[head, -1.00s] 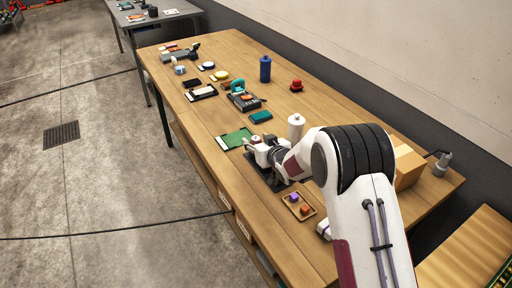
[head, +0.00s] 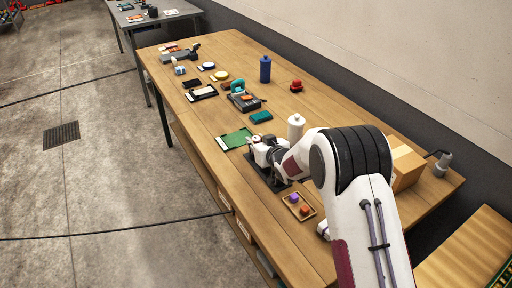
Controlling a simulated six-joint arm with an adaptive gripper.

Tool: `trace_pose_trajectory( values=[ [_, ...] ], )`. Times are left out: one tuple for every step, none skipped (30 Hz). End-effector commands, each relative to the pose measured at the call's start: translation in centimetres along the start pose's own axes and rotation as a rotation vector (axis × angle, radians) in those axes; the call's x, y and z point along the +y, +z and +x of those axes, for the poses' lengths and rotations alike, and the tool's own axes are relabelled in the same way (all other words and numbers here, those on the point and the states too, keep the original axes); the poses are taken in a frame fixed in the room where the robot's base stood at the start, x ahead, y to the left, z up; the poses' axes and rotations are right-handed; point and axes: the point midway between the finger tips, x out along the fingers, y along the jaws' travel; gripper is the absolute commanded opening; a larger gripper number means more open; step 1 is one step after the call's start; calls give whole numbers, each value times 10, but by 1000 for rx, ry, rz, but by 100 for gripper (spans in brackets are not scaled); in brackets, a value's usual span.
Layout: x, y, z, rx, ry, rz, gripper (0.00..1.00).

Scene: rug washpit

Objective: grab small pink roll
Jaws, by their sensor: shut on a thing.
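My gripper (head: 256,141) is over the middle of the wooden table, just right of the green board, at the end of my white arm. It is shut on a small pale pinkish thing (head: 256,138) at its fingertips, which I take for the small pink roll. The roll is tiny in this view and mostly hidden by the fingers, so its exact shape and its height above the table cannot be told.
A green board (head: 235,139) lies left of my gripper, a dark flat piece (head: 265,177) below it. A white bottle (head: 295,127) stands close to the right. A tray (head: 299,206) with purple and orange pieces lies nearer. A teal block (head: 261,117) lies beyond.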

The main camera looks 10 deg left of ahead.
Motion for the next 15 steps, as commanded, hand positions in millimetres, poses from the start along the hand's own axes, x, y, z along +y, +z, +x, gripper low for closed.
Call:
trace_pose_trajectory(
  values=[
    [0,0,0,0,0,0,2],
    [0,0,0,0,0,0,2],
    [0,0,0,0,0,0,2],
    [0,0,0,0,0,0,2],
    [0,0,0,0,0,0,2],
    [0,-1,0,0,0,0,2],
    [0,-2,-1,1,0,0,2],
    [0,-3,-1,1,0,0,2],
    [0,-4,-2,1,0,0,2],
    [0,-6,-2,2,0,0,2],
    [0,-8,-3,2,0,0,2],
    [0,-11,-4,3,0,0,2],
    [0,-13,-5,3,0,0,2],
    [0,-16,-6,2,0,-1,2],
    [0,-19,-8,2,0,-2,2]
  ],
)
